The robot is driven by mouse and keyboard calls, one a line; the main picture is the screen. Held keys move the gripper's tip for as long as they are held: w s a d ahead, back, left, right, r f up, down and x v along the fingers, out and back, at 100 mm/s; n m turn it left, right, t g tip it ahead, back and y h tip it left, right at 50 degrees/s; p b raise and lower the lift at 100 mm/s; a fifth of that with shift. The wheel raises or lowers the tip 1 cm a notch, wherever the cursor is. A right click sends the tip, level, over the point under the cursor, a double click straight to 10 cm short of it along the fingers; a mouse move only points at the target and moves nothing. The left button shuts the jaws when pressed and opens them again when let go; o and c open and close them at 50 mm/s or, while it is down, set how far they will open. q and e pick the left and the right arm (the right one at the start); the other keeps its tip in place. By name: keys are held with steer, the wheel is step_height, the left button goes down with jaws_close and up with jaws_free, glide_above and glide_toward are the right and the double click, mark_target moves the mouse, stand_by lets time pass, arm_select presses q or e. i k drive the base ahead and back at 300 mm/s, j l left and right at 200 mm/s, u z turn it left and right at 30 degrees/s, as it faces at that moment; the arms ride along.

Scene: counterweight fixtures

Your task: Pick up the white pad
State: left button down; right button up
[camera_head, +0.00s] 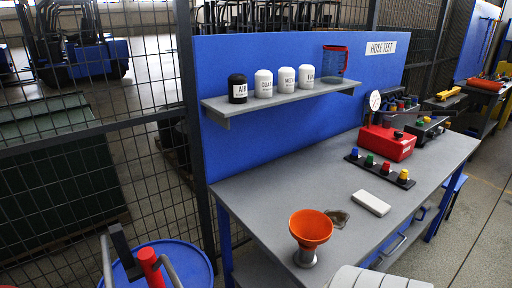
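The white pad (371,203) is a small flat rounded block. It lies flat on the grey bench top (270,205), right of the middle, with bare surface around it. Neither my left nor my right gripper shows in the head view, and nothing touches the pad.
An orange funnel (310,228) on a grey base stands left of the pad beside a dark flat piece (337,218). Behind the pad are a strip with coloured knobs (379,171) and a red box (388,142).

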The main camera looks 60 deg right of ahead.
mark_target(379, 207)
steer(key=z, duration=2.7)
steer(key=l+u, duration=0.2)
steer(key=l, duration=0.75)
